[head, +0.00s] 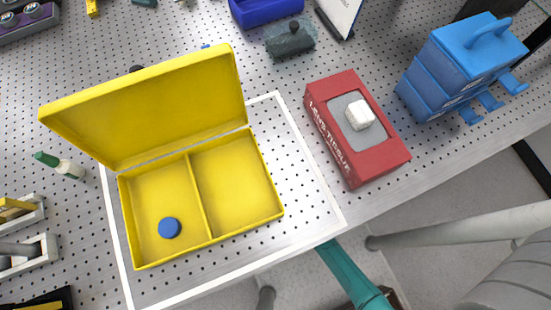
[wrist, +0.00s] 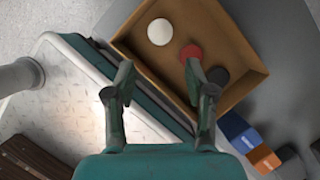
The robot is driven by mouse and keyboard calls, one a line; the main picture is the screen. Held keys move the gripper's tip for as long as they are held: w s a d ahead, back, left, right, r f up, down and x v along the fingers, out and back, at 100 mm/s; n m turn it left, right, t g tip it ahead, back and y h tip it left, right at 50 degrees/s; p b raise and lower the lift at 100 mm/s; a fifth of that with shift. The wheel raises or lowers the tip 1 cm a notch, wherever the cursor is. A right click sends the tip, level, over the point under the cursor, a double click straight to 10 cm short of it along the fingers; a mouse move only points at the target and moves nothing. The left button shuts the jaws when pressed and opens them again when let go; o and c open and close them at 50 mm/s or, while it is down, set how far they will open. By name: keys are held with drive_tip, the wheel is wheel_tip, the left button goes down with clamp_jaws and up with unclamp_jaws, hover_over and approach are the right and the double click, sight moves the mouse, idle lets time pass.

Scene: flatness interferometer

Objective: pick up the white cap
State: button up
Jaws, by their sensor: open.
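The white cap (wrist: 160,31) is a round disc lying in a shallow brown tray (wrist: 137,20) in the wrist view. A red cap (wrist: 191,53) and a dark cap (wrist: 218,76) lie in the same tray, to its lower right. My gripper (wrist: 163,78) is open and empty, its two fingers apart. In the picture the white cap shows above the gap between the fingertips, clear of both. I cannot make out the white cap in the head view.
In the head view an open yellow box (head: 191,196) has two compartments, with a blue cap (head: 169,228) in the left one. A red tissue box (head: 383,159) and blue drawers (head: 447,68) stand to the right. Blue (wrist: 238,130) and orange (wrist: 264,158) items lie near the tray.

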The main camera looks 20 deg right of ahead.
drive_tip(key=shift+x, duration=5.6)
drive_tip(key=shift+w+a, duration=0.1)
drive_tip(key=c, duration=0.5)
